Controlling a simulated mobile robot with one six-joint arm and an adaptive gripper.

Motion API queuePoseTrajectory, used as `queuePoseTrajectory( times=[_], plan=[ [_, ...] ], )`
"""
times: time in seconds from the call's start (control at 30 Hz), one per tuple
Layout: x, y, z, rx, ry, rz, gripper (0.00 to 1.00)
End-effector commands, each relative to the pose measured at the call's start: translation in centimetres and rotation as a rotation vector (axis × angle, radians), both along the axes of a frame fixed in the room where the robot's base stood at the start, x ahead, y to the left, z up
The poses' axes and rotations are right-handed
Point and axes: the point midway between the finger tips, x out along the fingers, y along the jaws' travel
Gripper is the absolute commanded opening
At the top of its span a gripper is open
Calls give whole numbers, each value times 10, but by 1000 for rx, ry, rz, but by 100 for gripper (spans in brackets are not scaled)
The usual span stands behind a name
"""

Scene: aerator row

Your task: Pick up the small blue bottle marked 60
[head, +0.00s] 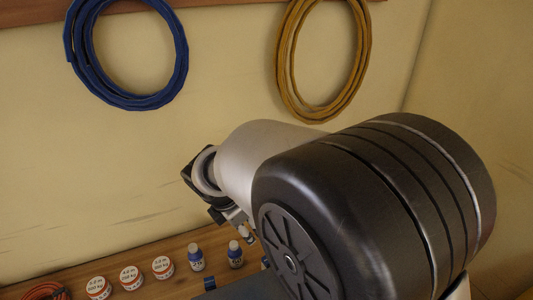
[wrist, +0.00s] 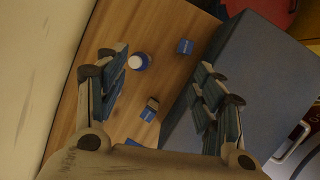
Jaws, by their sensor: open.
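Two small blue bottles with white caps stand upright on the wooden bench in the head view, a left one (head: 196,257) and a right one (head: 235,255). Their label numbers are too blurred to read surely, so I cannot tell which is marked 60. My gripper (wrist: 160,88) is open and empty in the wrist view, pointing down over the bench. A white-capped blue bottle (wrist: 139,62) shows beyond the left fingers, close to them. Another small blue item with a dark top (wrist: 151,108) lies between the two finger sets. My arm hides part of the bench in the head view.
Several white labelled tubs (head: 131,277) stand left of the bottles on the bench (wrist: 105,50). A small blue block (wrist: 184,46) sits beside a large grey box (wrist: 240,85). Blue (head: 125,100) and orange (head: 290,90) hose coils hang on the wall behind.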

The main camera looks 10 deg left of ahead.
Motion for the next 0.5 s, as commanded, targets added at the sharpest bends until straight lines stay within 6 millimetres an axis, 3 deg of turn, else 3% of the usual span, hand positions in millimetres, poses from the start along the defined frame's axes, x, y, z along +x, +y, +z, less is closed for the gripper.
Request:
queuePoseTrajectory(
  times=[0.03, 0.1, 0.2, 0.33, 0.5],
  plan=[
    [-1, 23, -15, -47, 13, 114, 62],
    [-1, 45, -31, -95, 21, 241, 62],
    [-2, 65, -46, -140, 27, 359, 62],
    [0, 73, -61, -165, 32, 420, 62],
    [11, 69, -94, -167, 34, 422, 62]
  ],
)
